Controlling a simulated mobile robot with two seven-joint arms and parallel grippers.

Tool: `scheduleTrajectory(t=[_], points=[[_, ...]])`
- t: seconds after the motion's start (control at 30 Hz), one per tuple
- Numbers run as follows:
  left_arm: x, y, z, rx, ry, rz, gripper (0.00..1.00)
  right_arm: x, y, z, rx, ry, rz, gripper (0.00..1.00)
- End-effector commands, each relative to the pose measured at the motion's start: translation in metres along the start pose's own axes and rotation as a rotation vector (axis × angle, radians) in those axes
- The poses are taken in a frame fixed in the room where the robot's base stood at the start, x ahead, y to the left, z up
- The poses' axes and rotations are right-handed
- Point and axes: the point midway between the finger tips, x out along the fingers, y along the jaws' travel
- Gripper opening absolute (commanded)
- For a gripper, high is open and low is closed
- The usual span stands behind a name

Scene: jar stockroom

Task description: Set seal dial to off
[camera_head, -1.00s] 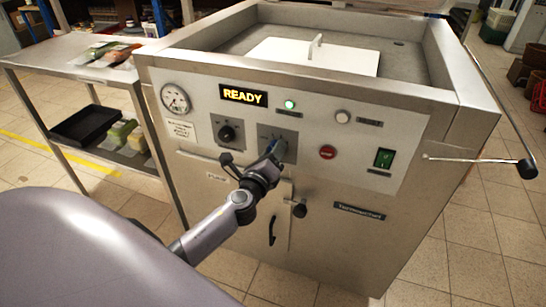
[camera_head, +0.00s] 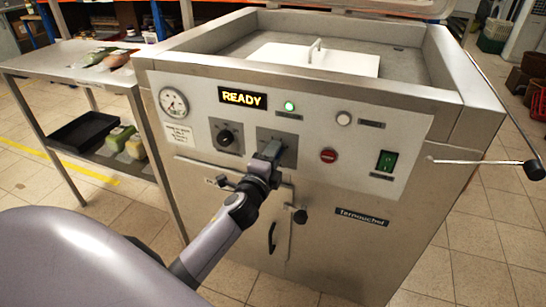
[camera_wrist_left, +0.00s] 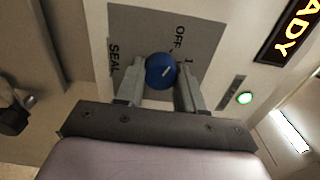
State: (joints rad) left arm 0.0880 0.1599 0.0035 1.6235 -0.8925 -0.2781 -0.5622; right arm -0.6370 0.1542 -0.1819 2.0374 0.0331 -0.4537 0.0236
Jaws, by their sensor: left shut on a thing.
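The seal dial is a blue round knob (camera_wrist_left: 161,72) with a short white mark, on a grey plate (camera_head: 290,142) on the machine's front panel. In the left wrist view the plate (camera_wrist_left: 125,32) carries the words SEAL and OFF and a "1". The white mark slants up and right, roughly towards the "1"; its exact setting is hard to tell. My left gripper (camera_head: 270,151) is at the dial and is shut on the knob, one finger on each side. In the head view the gripper hides most of the knob. My right gripper is not in view.
A second, black dial (camera_head: 226,138) and a gauge (camera_head: 173,102) are to the left. The display (camera_head: 242,98) reads READY, beside a lit green lamp (camera_head: 289,106). A red button (camera_head: 328,156) and green switch (camera_head: 386,161) are to the right. A black-knobbed lever (camera_head: 534,170) sticks out right.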

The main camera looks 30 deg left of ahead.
Motion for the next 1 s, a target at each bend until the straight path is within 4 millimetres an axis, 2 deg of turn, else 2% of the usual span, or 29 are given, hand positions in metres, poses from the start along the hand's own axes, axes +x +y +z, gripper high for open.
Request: scheduleTrajectory(t=[0.6, 0.63, 0.7, 1.0], points=[[-0.0003, 0.0007, -0.0007, -0.046, 0.001, 0.002, 0.07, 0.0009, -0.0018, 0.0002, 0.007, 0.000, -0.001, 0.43], [-0.0003, 0.0007, -0.0007, -0.046, 0.001, 0.002, 0.41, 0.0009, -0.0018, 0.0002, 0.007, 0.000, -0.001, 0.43], [-0.0003, 0.0007, -0.0007, -0.046, 0.001, 0.002, 0.63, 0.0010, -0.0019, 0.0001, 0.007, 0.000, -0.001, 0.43], [-0.0007, 0.0004, -0.0004, -0.043, 0.000, 0.001, 0.63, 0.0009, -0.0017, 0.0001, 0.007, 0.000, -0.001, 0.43]])
